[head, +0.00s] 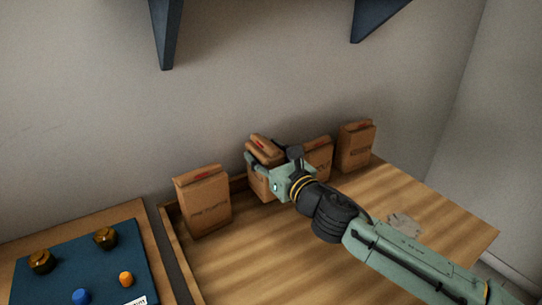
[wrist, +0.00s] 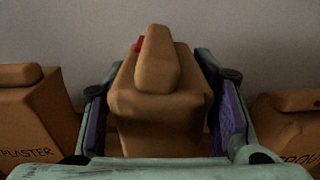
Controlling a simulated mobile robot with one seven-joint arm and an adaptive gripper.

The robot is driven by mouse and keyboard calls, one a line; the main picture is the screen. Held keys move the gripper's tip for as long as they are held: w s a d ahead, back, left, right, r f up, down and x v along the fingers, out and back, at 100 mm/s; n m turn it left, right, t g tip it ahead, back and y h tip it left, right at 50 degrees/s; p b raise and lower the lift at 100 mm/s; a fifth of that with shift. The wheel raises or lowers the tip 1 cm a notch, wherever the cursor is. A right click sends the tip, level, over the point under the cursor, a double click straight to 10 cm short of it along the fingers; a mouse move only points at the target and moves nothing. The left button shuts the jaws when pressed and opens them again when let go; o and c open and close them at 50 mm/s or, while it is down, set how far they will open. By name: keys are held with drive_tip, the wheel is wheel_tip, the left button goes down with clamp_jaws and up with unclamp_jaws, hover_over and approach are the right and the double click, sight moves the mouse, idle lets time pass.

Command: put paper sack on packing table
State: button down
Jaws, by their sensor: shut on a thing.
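My gripper (head: 268,168) is shut on a brown paper sack (head: 264,148), with one finger on each side. The sack is upright among a row of similar sacks on a wooden table (head: 270,255) against the wall. In the wrist view the held sack (wrist: 158,105) fills the space between the purple finger pads, its folded top towards the camera. I cannot tell whether its base touches the tabletop, as my gripper hides its lower part. No label marks either surface in view as the packing table.
Other sacks stand at the left (head: 205,203), just right of my gripper (head: 319,158) and at the far right (head: 356,146). A second surface at lower left has a blue mat (head: 70,262) with small fittings. Dark brackets (head: 167,30) hang above.

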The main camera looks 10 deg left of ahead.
wheel_tip(320, 180, down, 2)
drive_tip(key=shift+f+p, duration=0.15)
drive_tip(key=shift+p, duration=0.25)
drive_tip(key=shift+f, duration=0.35)
drive_tip(key=shift+f+b, duration=0.25)
drive_tip(key=shift+b, duration=0.05)
drive_tip(key=c, duration=0.7)
unclamp_jaws()
drive_tip(key=shift+r, duration=0.1)
drive_tip(key=shift+r+p, duration=0.25)
drive_tip(key=shift+p, duration=0.25)
drive_tip(key=b+v, duration=0.4)
drive_tip(key=v, duration=0.8)
drive_tip(key=shift+b, duration=0.35)
